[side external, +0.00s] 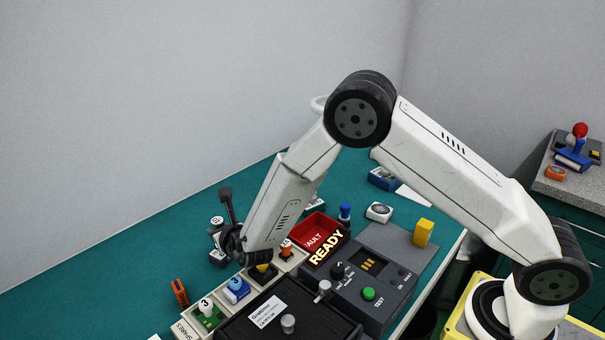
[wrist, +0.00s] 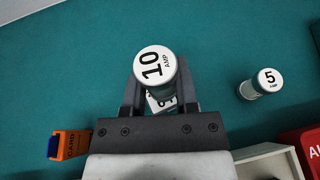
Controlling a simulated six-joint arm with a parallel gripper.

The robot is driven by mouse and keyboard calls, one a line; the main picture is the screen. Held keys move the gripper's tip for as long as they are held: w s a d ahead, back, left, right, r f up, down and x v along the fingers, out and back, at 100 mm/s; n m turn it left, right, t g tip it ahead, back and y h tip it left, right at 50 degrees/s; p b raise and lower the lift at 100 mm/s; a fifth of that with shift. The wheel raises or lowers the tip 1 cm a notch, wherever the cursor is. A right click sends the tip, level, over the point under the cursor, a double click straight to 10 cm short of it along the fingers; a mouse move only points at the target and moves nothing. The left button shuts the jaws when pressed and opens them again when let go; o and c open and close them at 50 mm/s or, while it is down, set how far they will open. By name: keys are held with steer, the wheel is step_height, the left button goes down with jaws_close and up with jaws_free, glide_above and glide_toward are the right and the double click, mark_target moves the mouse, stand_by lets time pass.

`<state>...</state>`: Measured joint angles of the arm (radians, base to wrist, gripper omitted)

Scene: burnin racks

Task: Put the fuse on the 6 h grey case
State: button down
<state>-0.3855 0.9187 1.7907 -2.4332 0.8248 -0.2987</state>
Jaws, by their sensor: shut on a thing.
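My gripper (wrist: 157,98) is shut on a white-topped fuse (wrist: 153,65) marked 10 AMP, held upright between its fingers in the wrist view. Part of another white labelled piece (wrist: 160,103) shows behind it; its text is mostly hidden. In the side view my gripper (side external: 219,238) is at the left end of the arm, left of the rack, with small white pieces beside it that I cannot tell apart. A second fuse (wrist: 265,82), marked 5 AMP, stands on the table to the right. I cannot make out any case marked 6 h.
A spares rack (side external: 183,328) holds small coloured parts. A dark box (side external: 335,330) with a label and knobs lies in front. An orange card piece (wrist: 72,144) lies left. The green table (wrist: 60,70) is clear at back left.

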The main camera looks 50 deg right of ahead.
steer(key=shift+w+f, duration=0.25)
steer(key=shift+f, duration=1.6)
steer(key=shift+f, duration=0.1)
steer(key=shift+c, duration=1.9)
jaws_free()
steer(key=shift+v, duration=6.05)
